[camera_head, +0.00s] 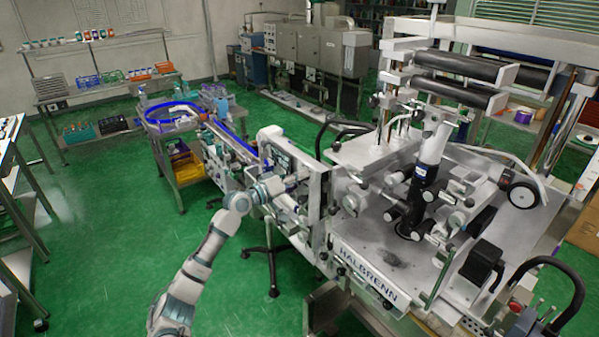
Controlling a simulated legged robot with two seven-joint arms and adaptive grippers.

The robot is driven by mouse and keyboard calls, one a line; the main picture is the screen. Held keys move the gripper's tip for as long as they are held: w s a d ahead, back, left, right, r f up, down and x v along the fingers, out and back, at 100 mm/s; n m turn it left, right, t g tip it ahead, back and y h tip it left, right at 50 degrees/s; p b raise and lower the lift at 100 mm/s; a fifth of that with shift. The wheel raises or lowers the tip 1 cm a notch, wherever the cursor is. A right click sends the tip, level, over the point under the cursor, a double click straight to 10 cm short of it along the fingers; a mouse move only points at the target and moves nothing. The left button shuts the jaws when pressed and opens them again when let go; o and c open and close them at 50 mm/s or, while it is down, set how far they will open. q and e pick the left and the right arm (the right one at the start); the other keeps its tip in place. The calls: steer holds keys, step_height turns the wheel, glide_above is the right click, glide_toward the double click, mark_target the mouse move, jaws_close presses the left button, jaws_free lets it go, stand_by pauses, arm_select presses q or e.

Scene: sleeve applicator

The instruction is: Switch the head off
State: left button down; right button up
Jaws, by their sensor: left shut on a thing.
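The sleeve applicator (370,278), a grey machine with HALBRENN lettering on its front edge, fills the right half of the head view. A dark upright cylinder (424,185) stands among rollers and knobs on its slanted plate; I cannot tell whether this is the head. My left gripper (279,191) reaches the machine's left side, beside the conveyor end. It is shut on a small machine part there, mostly hidden by the fingers. I cannot make out a switch or its position at this spot. My right gripper is not in view.
A conveyor with a blue guide (232,138) runs back left from the machine to a cart (187,167) with a yellow bin. A control box with a red button (514,306) sits at the lower right. Green floor (110,240) is clear left of my arm.

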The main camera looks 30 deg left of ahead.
arm_select(q)
steer(key=shift+f+n+p, duration=0.2)
steer(key=shift+n+p, duration=1.2)
steer(key=shift+n, duration=0.3)
steer(key=shift+f+n+p, duration=0.2)
steer(key=shift+n+p, duration=1.15)
steer(key=shift+n, duration=0.35)
steer(key=c, duration=0.9)
jaws_free()
steer(key=shift+c, duration=0.2)
steer(key=shift+a+r, duration=0.1)
steer(key=shift+a, duration=0.15)
steer(key=v, duration=1.2)
